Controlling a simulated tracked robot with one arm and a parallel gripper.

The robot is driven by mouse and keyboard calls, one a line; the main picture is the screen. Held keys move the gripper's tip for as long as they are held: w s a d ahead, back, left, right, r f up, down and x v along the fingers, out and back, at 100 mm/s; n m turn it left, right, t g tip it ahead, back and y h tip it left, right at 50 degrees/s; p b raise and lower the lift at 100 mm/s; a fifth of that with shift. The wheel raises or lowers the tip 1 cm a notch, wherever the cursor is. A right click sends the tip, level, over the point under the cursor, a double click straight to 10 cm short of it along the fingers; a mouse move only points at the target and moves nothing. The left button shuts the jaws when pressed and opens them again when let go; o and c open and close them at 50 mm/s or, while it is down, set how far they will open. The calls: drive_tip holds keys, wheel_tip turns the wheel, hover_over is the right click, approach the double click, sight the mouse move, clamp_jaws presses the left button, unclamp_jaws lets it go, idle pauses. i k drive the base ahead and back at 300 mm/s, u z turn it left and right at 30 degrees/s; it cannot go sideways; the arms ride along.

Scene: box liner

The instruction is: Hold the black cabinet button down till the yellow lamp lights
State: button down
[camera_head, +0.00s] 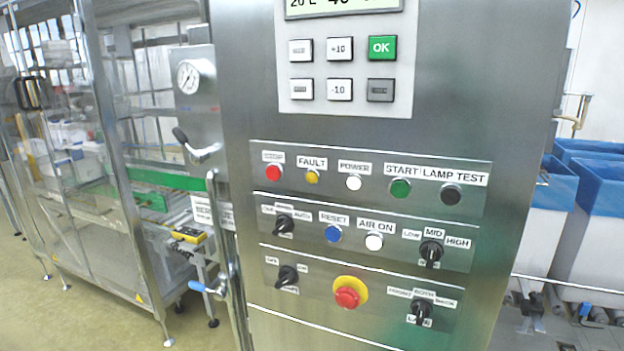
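The black button (450,194) sits at the right end of the top row on the steel cabinet (470,75), under a label that reads LAMP TEST. Nothing touches it. The yellow lamp (312,177) is in the same row, left of centre, under a FAULT label. It looks plain yellow with no clear glow. My gripper is not in view.
A red emergency stop (347,297) and black rotary knobs sit lower. Blue-rimmed bins (592,187) stand at right.

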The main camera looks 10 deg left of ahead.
sight(450, 196)
drive_tip(key=u, duration=0.65)
drive_tip(key=k, duration=0.8)
drive_tip(key=u, duration=0.9)
drive_tip(key=k, duration=0.6)
drive_tip(key=u, duration=0.3)
drive_tip(key=i, duration=0.45)
drive_tip(key=z, duration=0.7)
drive_tip(key=i, duration=1.05)
drive_tip(key=z, duration=0.9)
drive_tip(key=i, duration=0.4)
drive_tip(key=z, duration=0.3)
